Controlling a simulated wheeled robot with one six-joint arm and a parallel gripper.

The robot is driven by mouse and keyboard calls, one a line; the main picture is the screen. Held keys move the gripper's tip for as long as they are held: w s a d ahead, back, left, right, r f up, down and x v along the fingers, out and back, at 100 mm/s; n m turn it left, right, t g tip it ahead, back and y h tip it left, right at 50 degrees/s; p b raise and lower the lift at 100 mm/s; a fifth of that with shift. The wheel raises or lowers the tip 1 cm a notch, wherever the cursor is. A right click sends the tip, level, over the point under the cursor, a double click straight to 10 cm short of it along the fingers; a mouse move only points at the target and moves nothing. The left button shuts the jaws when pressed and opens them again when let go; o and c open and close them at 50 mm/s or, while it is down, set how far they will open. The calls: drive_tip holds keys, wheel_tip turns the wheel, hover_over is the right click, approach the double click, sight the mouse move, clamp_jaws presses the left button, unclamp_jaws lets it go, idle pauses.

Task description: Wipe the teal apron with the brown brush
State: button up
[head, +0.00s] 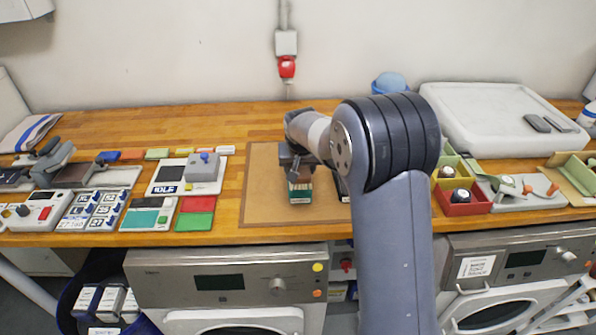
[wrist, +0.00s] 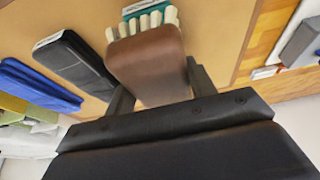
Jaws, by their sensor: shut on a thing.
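My gripper (head: 296,160) is shut on the brown brush, out over the tan mat. The brush's brown back (wrist: 148,62) sits between the two fingers in the wrist view, with pale cream bristles at its far end. The teal apron (wrist: 152,7) is a small folded piece with a white edge, beyond the bristles in the wrist view and partly hidden by them. In the head view the brush is over the apron, which shows only as a small dark teal patch (head: 300,198). I cannot tell whether the bristles touch it.
A black folded piece (wrist: 75,60) and a blue folded piece (wrist: 35,85) lie beside the brush in the wrist view. The tan mat (head: 262,205) is bare to the left. Panels and cards (head: 195,204) stand left; a red bin (head: 462,204) and white tray (head: 500,140) stand right.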

drive_tip(key=shift+r+p, duration=0.9)
drive_tip(key=shift+r, duration=1)
drive_tip(key=shift+f, duration=0.1)
